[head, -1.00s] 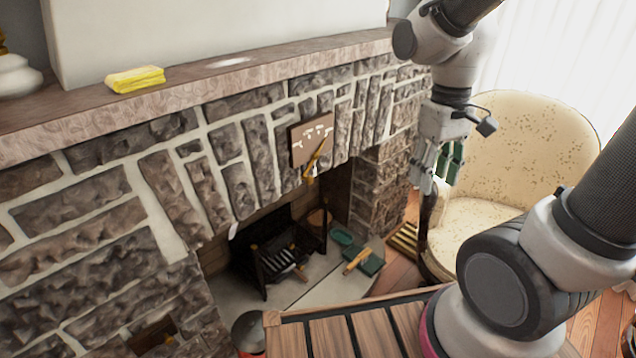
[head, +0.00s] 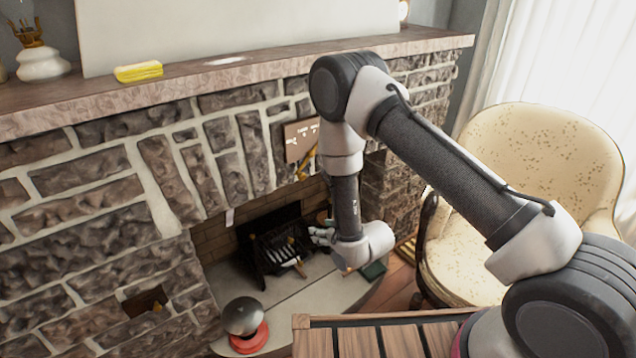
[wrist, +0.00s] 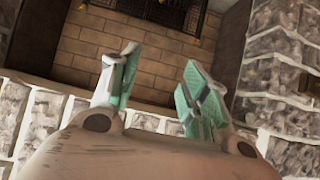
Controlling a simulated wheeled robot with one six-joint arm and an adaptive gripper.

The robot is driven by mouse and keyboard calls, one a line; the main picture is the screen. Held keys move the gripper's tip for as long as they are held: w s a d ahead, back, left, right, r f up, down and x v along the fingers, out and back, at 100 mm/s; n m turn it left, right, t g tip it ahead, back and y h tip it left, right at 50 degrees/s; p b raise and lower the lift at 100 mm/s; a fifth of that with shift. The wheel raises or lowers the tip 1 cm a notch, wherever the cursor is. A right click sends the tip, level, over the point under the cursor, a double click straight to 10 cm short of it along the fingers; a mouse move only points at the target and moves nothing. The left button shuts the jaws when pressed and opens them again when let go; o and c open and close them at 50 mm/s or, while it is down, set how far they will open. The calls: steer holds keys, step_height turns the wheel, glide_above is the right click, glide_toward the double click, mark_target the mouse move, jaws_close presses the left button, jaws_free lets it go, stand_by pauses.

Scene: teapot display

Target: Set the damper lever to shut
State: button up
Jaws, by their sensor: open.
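The damper lever (head: 306,163) is a yellow bar on a brown plaque (head: 299,142) with white markings, fixed to the stone above the firebox opening. It slants, lower end to the left; its upper part and the plaque's right side are partly covered by my arm. The plaque's marks are too small to read. My gripper (head: 318,236) is in front of the firebox, below the lever and apart from it, its fingers toward the left. In the wrist view my gripper (wrist: 158,85) is open and empty, with green finger pads. The lever is not recognisable there.
A black grate (head: 272,252) stands in the firebox. A stone mantel (head: 220,80) with a yellow sponge-like block (head: 138,72) runs above. A red-based, dark-domed object (head: 246,325) is on the hearth. A cream armchair (head: 545,150) stands right; a slatted wooden table (head: 385,340) is in front.

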mark_target(303, 178)
steer(key=w+a+r+t+y, duration=0.1)
steer(key=w+r+t+y, duration=0.15)
steer(key=r, duration=0.35)
steer(key=w+a+r+t+y, duration=0.1)
steer(key=r+t, duration=0.2)
steer(key=r, duration=0.4)
steer(key=x, duration=0.7)
steer(key=shift+w+a+r, duration=0.1)
steer(key=shift+w, duration=0.3)
jaws_close()
